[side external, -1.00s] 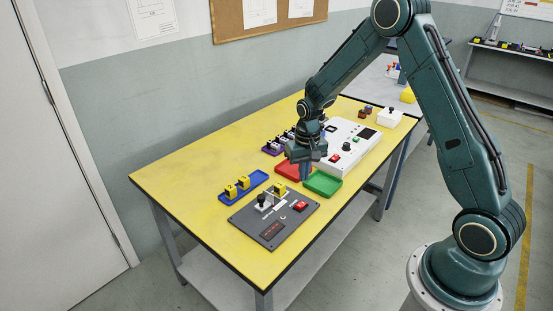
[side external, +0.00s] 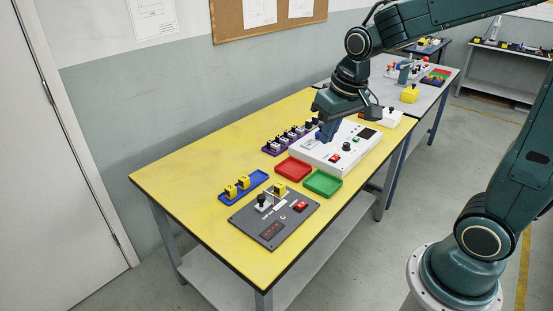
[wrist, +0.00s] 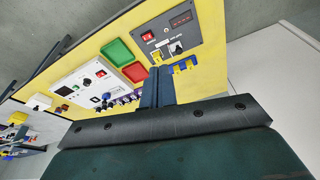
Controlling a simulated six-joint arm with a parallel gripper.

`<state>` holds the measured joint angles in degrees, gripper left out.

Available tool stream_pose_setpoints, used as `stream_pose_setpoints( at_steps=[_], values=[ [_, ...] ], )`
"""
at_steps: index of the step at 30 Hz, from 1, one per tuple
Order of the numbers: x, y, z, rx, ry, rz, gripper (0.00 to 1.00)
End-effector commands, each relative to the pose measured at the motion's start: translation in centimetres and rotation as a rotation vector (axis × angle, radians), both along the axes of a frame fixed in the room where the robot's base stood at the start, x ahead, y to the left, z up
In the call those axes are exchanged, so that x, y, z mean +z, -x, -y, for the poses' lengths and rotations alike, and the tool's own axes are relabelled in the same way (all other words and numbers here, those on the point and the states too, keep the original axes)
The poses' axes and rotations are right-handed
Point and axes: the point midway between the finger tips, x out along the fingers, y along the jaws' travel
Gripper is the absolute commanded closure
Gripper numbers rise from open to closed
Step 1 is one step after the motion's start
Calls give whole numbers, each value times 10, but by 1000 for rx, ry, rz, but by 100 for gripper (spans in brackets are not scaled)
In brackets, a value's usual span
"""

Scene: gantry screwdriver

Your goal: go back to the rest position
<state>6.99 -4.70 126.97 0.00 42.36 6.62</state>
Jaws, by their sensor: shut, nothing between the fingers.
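My gripper (side external: 328,136) is shut and empty, its blue fingers pointing down in front of the white control box (side external: 320,155) in the side view. It looks raised above the table, though its exact height is hard to judge. In the wrist view the closed fingers (wrist: 158,88) stand out against the yellow table (wrist: 205,85). My arm reaches in from the upper right, and part of it lies outside the side view. My fingers hide a small part of the white box.
On the table (side external: 185,165) are a red tray (side external: 294,168), a green tray (side external: 323,182), a blue tray (side external: 259,179) with yellow parts, a purple rack (side external: 270,151) with several parts and a dark grey panel (side external: 270,238). The table's left part is clear.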

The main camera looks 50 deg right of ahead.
Motion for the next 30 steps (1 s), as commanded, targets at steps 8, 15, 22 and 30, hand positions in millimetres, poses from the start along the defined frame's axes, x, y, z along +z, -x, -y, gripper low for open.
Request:
stream_pose_setpoints(
  at_steps=[8, 15, 22, 30],
  values=[
    [32, 47, -17, 74, 19, 74, 100],
    [47, 89, -29, 136, 33, 132, 100],
    [53, 126, -36, 191, 47, 186, 100],
    [52, 149, -40, 226, 56, 219, 100]
  ],
)
